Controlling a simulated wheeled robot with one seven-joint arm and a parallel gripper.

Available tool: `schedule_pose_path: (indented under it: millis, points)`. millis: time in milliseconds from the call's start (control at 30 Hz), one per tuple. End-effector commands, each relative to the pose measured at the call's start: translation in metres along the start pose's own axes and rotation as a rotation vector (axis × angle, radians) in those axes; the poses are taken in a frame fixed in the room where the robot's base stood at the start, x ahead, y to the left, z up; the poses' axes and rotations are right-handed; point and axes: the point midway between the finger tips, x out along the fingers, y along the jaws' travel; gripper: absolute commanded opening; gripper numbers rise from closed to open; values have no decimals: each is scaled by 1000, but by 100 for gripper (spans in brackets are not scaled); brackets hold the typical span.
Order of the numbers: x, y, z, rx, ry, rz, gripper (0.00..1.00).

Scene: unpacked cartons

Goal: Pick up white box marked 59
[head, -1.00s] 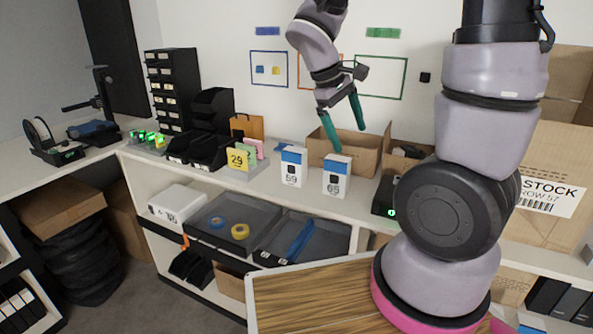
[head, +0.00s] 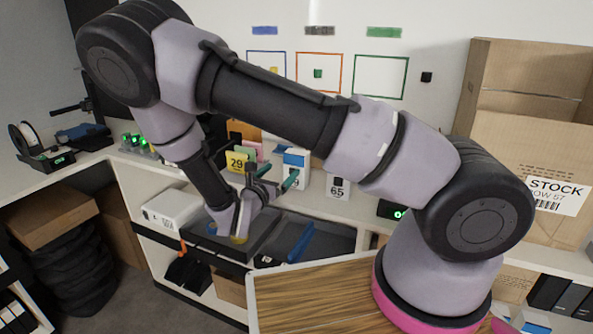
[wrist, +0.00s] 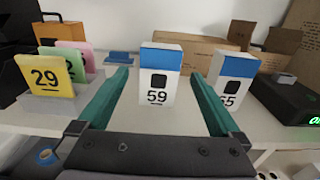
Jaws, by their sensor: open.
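The white box marked 59 (wrist: 158,84) has a blue top and a dark square above its number. It stands upright on the counter in the middle of the wrist view. In the head view the box (head: 297,160) is partly hidden by my arm and gripper. My gripper (wrist: 158,92) is open and empty, with a green finger to the left and right of the box in the wrist view. In the head view my gripper (head: 274,188) is low at the counter's front. Whether the fingers reach the box's sides is unclear.
A similar box marked 65 (wrist: 232,82) stands close on the right, just beyond the right finger. A yellow card marked 29 (wrist: 46,74) stands in a holder on the left. Behind are an open carton (wrist: 190,47) and a blue item (wrist: 118,57). A black device (wrist: 289,98) lies right.

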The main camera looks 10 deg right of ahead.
Motion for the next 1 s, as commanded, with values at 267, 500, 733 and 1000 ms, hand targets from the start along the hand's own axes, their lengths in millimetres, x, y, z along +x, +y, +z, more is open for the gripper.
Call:
schedule_pose_path:
  millis: [267,500,733,1000]
  points:
    - [43,-1,0,-2,-1,-2,100]
    - [58,-1,0,-2,0,-2,100]
    - [91,-3,0,-1,-1,-4,100]
    - [102,-2,0,-2,0,-1,100]
